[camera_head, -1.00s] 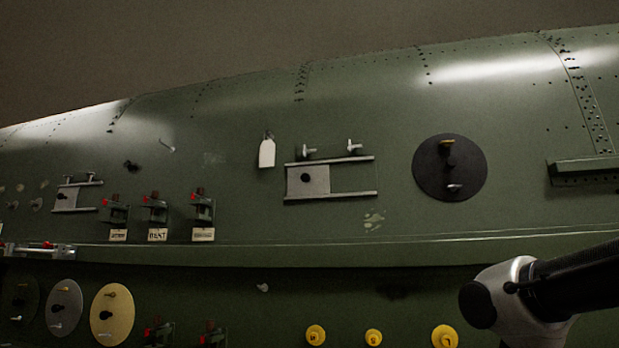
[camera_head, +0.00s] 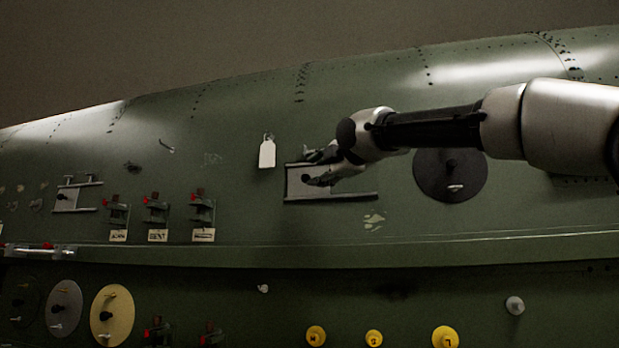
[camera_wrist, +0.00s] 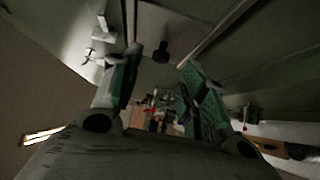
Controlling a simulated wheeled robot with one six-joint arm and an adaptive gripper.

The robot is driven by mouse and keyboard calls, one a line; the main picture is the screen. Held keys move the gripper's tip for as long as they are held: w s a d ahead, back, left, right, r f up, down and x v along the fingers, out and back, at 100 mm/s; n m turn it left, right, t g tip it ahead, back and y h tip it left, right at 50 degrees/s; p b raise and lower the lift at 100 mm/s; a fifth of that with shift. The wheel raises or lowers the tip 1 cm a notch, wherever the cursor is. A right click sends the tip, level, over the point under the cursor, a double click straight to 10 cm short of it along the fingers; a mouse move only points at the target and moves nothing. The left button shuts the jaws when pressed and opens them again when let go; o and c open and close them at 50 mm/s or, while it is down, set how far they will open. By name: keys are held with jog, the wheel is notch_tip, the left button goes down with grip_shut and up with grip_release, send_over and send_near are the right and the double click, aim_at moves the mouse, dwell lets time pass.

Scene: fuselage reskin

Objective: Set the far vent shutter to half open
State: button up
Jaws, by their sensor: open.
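A vent shutter with a pale sliding plate (camera_head: 295,186) sits between two rails in the middle of the green fuselage. A smaller, similar shutter (camera_head: 66,198) is at the far left. My gripper (camera_head: 318,169) is at the middle shutter and hides the right part of its opening and much of its upper rail. In the wrist view my gripper (camera_wrist: 160,58) is open, with green-padded fingers either side of the shutter's dark knob (camera_wrist: 161,51). The knob stands on the pale plate (camera_wrist: 168,22) and appears apart from both fingers. The plate is at the left end of its rails.
A white tag (camera_head: 267,153) hangs left of the middle shutter. Several red-tipped switches (camera_head: 156,207) stand further left. A dark round disc (camera_head: 450,184) lies behind my forearm. A ledge (camera_head: 300,254) runs below, with yellow knobs (camera_head: 374,338) under it.

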aim_at(307, 178)
jog(key=x, duration=0.5)
jog(key=shift+w, duration=0.25)
grip_shut()
